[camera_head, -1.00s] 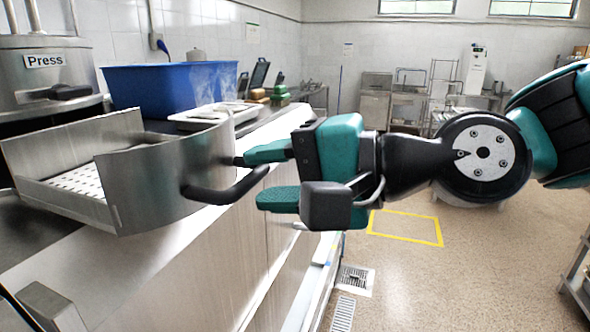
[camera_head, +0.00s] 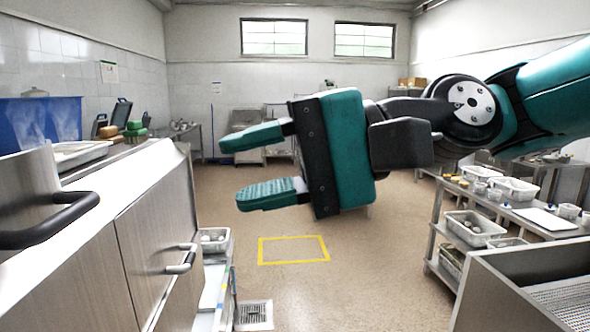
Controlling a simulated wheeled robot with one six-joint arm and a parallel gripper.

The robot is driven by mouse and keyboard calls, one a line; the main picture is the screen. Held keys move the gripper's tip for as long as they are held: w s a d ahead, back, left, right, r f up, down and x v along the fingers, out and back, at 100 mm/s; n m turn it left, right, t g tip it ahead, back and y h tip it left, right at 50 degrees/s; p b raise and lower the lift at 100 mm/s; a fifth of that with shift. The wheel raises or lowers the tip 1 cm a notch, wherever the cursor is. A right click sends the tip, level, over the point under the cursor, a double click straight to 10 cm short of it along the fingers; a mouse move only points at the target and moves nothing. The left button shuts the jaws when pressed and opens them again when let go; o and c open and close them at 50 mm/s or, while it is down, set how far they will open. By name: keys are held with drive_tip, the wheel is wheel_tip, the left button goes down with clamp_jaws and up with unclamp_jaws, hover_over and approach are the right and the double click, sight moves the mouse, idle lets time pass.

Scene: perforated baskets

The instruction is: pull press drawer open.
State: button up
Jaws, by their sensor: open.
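The press drawer (camera_head: 28,183) is at the left edge, a curved steel front with a black bar handle (camera_head: 52,220). Most of the drawer and the press itself are outside the picture. My gripper (camera_head: 254,167) is in the middle, to the right of the handle and well apart from it. Its two teal fingers point left and are spread apart, with nothing between them.
A steel counter (camera_head: 134,170) runs along the left, with a blue bin (camera_head: 42,122) and a white tray (camera_head: 75,153) on it. A cabinet handle (camera_head: 183,260) sticks out below. A shelf with baskets (camera_head: 470,228) stands right. The floor between is clear.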

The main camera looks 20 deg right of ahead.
drive_tip(key=shift+p+v, duration=1.8)
drive_tip(key=shift+a+f, duration=0.1)
drive_tip(key=s+d+f+n+g+h, duration=0.1)
drive_tip(key=s+d+f+n+h, duration=0.1)
drive_tip(key=f, duration=0.7)
drive_tip(key=s+d+f+n+g+h+b, duration=0.1)
drive_tip(key=s+d+f+n+h, duration=0.2)
drive_tip(key=f+n+h, duration=0.4)
wheel_tip(320, 180, down, 2)
drive_tip(key=shift+s+d+f+g+h, duration=0.1)
drive_tip(key=shift+s+d+g+h, duration=0.25)
drive_tip(key=shift+h, duration=0.75)
